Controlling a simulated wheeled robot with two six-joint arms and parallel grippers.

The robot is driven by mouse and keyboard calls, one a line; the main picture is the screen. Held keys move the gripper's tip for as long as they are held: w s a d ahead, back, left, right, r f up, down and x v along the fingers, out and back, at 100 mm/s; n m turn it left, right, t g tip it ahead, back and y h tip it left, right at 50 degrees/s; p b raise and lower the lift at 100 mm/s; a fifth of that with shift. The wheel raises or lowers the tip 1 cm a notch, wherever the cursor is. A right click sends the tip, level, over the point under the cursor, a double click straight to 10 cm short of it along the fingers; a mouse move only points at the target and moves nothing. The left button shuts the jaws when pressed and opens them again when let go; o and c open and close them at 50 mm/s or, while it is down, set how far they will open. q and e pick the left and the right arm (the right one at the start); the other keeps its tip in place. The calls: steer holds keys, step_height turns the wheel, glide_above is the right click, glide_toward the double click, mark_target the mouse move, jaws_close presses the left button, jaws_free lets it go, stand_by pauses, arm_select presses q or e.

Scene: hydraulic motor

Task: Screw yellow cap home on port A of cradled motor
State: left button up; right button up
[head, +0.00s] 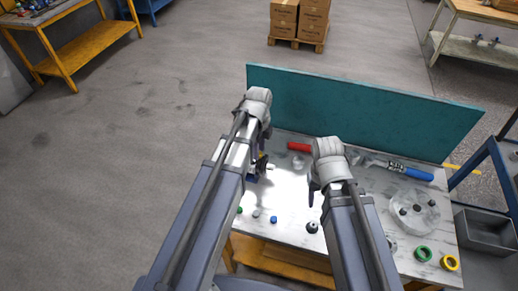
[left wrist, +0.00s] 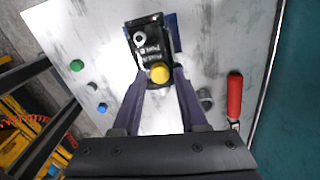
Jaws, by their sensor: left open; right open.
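The black motor (left wrist: 152,48) lies on the bench over a blue cradle (left wrist: 175,32) in the left wrist view. The yellow cap (left wrist: 160,73) sits on its near end, seen from above; how deep it is seated cannot be told. A pale ring-shaped port (left wrist: 140,39) shows at the far end. My left gripper (left wrist: 160,77) is open, its fingers on either side of the cap; contact cannot be told. In the head view the motor (head: 262,166) is mostly hidden by my left arm. My right gripper (head: 314,190) is open and empty above the bench, right of the motor.
A teal panel (head: 365,112) closes the bench's back. A red-handled tool (head: 299,146) and a blue-handled wrench (head: 417,174) lie before it. Small caps, including a blue one (head: 273,219), lie at the front. A round tray (head: 427,222), green ring (head: 423,253) and yellow ring (head: 449,263) are right.

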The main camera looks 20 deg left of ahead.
arm_select(q)
steer(key=n, duration=1)
jaws_close()
stand_by(0.4)
stand_by(0.5)
steer(key=m, duration=0.4)
steer(key=shift+m, duration=0.9)
